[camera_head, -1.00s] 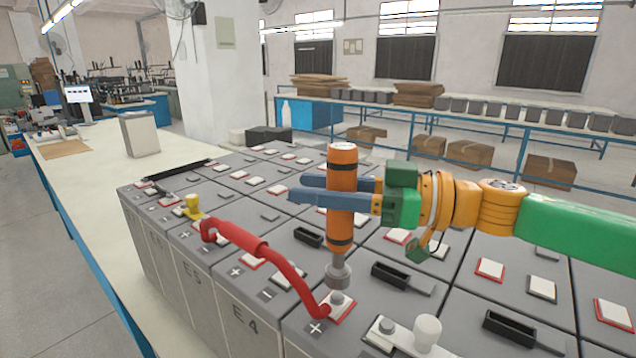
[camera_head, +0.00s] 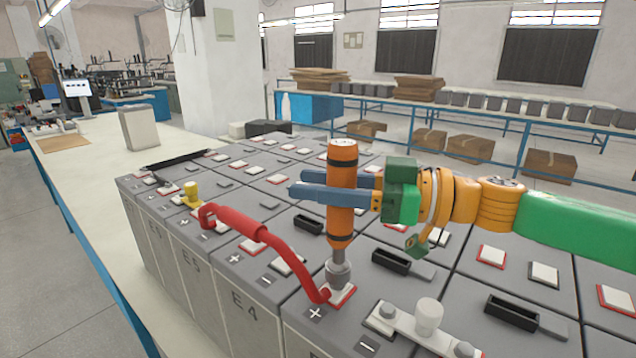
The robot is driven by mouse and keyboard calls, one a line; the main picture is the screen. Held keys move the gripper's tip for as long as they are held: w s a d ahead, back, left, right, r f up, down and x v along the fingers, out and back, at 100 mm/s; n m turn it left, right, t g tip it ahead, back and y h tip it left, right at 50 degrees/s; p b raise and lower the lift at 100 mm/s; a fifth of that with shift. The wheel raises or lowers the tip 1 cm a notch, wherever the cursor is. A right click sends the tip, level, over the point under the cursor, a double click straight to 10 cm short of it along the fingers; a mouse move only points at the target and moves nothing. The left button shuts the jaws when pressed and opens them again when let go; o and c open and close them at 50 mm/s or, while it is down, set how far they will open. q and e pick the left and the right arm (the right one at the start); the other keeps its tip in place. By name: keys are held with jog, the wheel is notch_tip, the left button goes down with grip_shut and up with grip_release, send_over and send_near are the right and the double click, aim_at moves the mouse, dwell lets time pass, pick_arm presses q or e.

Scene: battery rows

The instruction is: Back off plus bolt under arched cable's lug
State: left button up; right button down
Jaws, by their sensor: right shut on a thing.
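A red arched cable (camera_head: 262,234) spans between two battery terminals. Its near lug lies on a red-edged terminal pad (camera_head: 345,294) beside a plus mark, and its far end sits by a yellow-capped post (camera_head: 191,193). My right gripper (camera_head: 338,192) is shut on an upright orange driver tool (camera_head: 342,222) with black bands. The tool's grey socket (camera_head: 338,273) is down at the near lug and covers the bolt there. I cannot tell how fully the socket is seated. My left gripper is not in view.
Several grey batteries with raised terminals fill the bench. A pale bar with a white knob (camera_head: 428,318) lies just right of the lug. Black open holders (camera_head: 396,262) stand nearby. The cream bench top (camera_head: 85,190) at left is mostly clear.

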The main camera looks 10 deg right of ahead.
jog(key=shift+f+b, duration=0.5)
jog(key=shift+f, duration=0.2)
dwell(0.5)
jog(key=shift+s+p, duration=0.15)
jog(key=shift+p, duration=0.2)
dwell(0.8)
jog(key=shift+r+p, duration=0.25)
jog(key=shift+p, duration=0.45)
dwell(1.2)
notch_tip(320, 180, up, 5)
jog(key=p, duration=0.4)
jog(key=shift+r+p, duration=0.15)
jog(key=shift+p, duration=0.25)
